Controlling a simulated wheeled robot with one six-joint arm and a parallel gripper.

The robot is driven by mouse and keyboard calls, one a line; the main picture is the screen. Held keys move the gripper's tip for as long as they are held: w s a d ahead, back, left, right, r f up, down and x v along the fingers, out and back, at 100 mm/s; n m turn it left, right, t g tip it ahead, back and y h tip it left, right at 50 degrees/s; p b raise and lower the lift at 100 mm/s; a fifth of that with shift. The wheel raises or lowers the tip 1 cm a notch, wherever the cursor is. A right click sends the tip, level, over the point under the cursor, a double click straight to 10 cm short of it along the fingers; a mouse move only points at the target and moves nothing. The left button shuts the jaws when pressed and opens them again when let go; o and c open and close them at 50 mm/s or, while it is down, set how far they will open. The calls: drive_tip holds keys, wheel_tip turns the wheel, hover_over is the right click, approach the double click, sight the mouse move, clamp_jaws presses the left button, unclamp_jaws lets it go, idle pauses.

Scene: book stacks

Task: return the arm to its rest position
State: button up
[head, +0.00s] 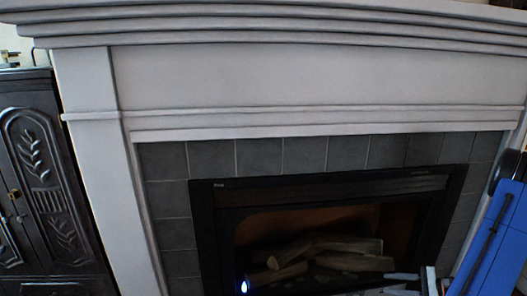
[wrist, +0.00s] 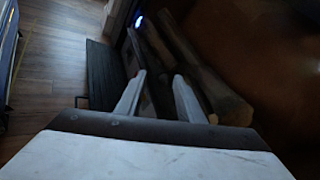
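My gripper (wrist: 159,86) shows in the wrist view with its two light grey fingers spread apart and nothing between them. In the head view my gripper (head: 398,284) is at the bottom edge, right of centre, in front of the fireplace opening. My blue arm comes in from the right edge. The gap to the fireplace is hard to judge.
A black-framed fireplace (head: 330,186) holds several logs (head: 320,247), which also show beyond the fingers in the wrist view (wrist: 190,70). A white mantel (head: 300,75) surrounds it. A dark carved cabinet (head: 50,190) stands left. Wood floor (wrist: 65,45) is bare at upper left.

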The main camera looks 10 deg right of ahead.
drive_tip(key=s+a+r+n+g+h, duration=0.15)
drive_tip(key=a+r+n+g, duration=0.3)
drive_tip(key=a+r, duration=0.55)
drive_tip(key=w+a+r+n+g+h, duration=0.15)
drive_tip(key=a+r+n+g, duration=0.4)
drive_tip(key=a, duration=0.55)
drive_tip(key=s+a+r+n+t+h, duration=0.5)
drive_tip(key=s+a+r+n+h, duration=0.3)
drive_tip(key=s+a+r+n, duration=0.3)
drive_tip(key=shift+s+a+r, duration=0.95)
drive_tip(key=shift+s+r, duration=1)
drive_tip(key=shift+s, duration=0.95)
drive_tip(key=shift+c, duration=0.8)
